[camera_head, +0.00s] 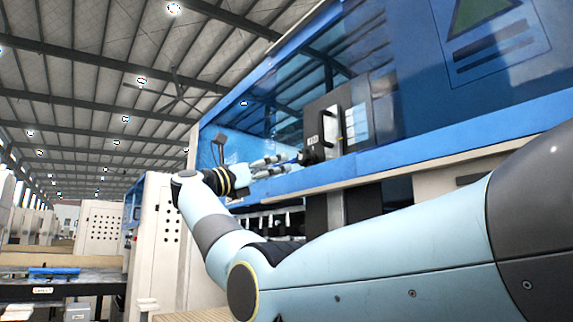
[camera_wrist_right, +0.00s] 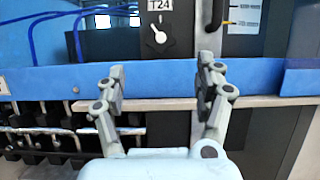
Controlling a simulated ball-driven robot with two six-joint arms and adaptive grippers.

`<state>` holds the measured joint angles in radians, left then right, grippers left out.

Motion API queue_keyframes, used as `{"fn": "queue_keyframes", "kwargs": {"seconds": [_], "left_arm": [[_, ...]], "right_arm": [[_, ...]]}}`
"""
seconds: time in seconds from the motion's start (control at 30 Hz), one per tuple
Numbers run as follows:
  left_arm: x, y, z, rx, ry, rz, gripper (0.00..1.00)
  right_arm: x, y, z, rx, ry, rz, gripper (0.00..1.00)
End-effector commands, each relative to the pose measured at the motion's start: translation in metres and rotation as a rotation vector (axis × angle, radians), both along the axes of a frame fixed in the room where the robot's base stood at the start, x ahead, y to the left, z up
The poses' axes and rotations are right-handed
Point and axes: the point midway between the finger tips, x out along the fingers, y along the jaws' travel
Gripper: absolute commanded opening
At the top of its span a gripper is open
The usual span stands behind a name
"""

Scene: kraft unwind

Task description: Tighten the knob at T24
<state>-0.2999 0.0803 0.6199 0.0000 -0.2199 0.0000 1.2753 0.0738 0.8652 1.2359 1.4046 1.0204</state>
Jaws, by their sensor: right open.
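The T24 knob (camera_wrist_right: 158,35) is a small white pointer on a dark panel, under a white label reading T24 (camera_wrist_right: 160,5), at the top middle of the right wrist view. My right gripper (camera_wrist_right: 161,72) is open and empty, its two fingers spread apart below the knob in that picture and not touching it. In the head view my right gripper (camera_head: 284,164) reaches toward the dark T24 panel (camera_head: 312,140) from the left; the knob is too small to make out clearly there. My left gripper is not in view.
A blue machine rail (camera_wrist_right: 260,76) with a pale ledge runs below the panel. A black handle (camera_wrist_right: 213,14) stands right of the knob, and blue cables (camera_wrist_right: 78,30) hang at left. A row of metal fittings (camera_wrist_right: 40,130) lies below. The machine's blue cover (camera_head: 400,80) rises above.

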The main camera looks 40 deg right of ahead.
Motion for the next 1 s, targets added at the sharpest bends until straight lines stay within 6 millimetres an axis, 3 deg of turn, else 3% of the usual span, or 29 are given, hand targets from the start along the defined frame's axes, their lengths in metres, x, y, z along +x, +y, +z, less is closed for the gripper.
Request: {"fn": "queue_keyframes", "kwargs": {"seconds": [0.13,0.4,0.5,0.67,0.77,0.9,1.0], "left_arm": [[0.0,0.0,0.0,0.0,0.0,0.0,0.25],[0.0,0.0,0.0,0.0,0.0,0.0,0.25],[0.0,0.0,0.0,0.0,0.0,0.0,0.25],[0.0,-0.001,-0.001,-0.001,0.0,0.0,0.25],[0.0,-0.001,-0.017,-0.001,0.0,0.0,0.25],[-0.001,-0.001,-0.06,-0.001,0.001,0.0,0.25],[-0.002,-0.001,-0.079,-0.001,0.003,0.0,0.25]], "right_arm": [[0.001,0.012,-0.005,0.0,0.0,-0.001,0.7],[0.001,0.014,-0.006,0.0,0.0,-0.001,0.7],[0.002,0.014,-0.006,0.0,0.011,-0.005,0.6],[0.007,0.012,-0.001,0.032,0.208,-0.037,0.57],[0.006,0.006,0.003,0.066,0.397,-0.045,0.57],[-0.005,0.0,0.007,0.069,0.598,-0.026,0.57],[-0.015,-0.002,0.011,0.061,0.603,-0.002,0.57]]}}
